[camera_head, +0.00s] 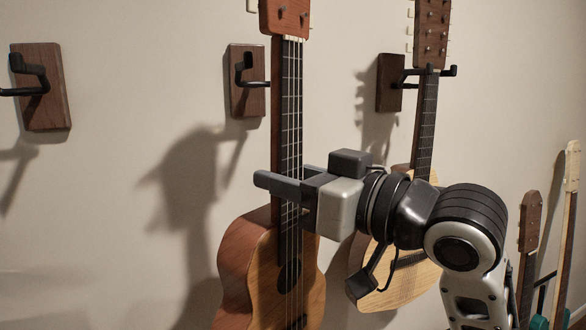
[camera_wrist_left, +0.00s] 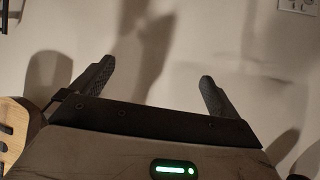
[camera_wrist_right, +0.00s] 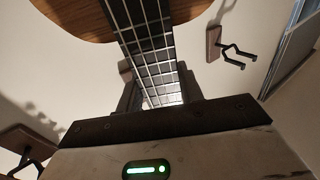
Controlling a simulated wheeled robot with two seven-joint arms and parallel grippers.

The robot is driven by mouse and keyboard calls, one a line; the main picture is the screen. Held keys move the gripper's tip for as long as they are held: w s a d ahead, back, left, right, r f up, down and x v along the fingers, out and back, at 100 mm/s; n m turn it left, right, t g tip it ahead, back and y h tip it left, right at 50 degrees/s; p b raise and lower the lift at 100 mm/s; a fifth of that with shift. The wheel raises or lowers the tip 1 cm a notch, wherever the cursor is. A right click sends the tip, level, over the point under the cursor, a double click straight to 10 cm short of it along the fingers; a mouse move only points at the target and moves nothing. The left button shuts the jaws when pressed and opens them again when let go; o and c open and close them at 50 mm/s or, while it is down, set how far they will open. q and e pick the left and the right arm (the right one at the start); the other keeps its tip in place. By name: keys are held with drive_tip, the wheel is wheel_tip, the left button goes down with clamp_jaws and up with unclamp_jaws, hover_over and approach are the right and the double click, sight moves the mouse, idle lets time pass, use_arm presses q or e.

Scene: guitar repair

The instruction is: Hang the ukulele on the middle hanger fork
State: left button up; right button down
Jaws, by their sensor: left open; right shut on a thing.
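The ukulele (camera_head: 262,262) hangs upright in the head view, its brown headstock (camera_head: 285,18) at the top edge. My right gripper (camera_head: 288,188) is shut on its neck, just above the body; the fretted neck (camera_wrist_right: 143,35) also runs between the fingers in the right wrist view. The middle hanger (camera_head: 247,100) is a wooden block with a black fork, empty. The neck stands just right of this fork, with the headstock higher than it. Whether neck and fork touch is unclear. My left gripper (camera_wrist_left: 155,85) is open and empty, outside the head view.
The left hanger (camera_head: 40,90) is empty. The right hanger (camera_head: 390,85) holds another stringed instrument (camera_head: 400,280), partly behind my right arm. More instruments (camera_head: 530,225) stand at the far right. The wall left of the ukulele is bare below the hangers.

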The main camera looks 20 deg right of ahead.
drive_tip(key=shift+w+a+f+b, duration=0.1)
drive_tip(key=shift+w+b, duration=0.5)
drive_tip(key=shift+w, duration=1.3)
use_arm(q)
drive_tip(key=shift+d+f+b, duration=0.25)
drive_tip(key=shift+f+b, duration=0.05)
drive_tip(key=shift+f, duration=0.05)
use_arm(e)
drive_tip(key=shift+w+f, duration=0.3)
drive_tip(key=shift+w, duration=0.75)
drive_tip(key=shift+w+f, duration=0.25)
drive_tip(key=shift+w, duration=0.8)
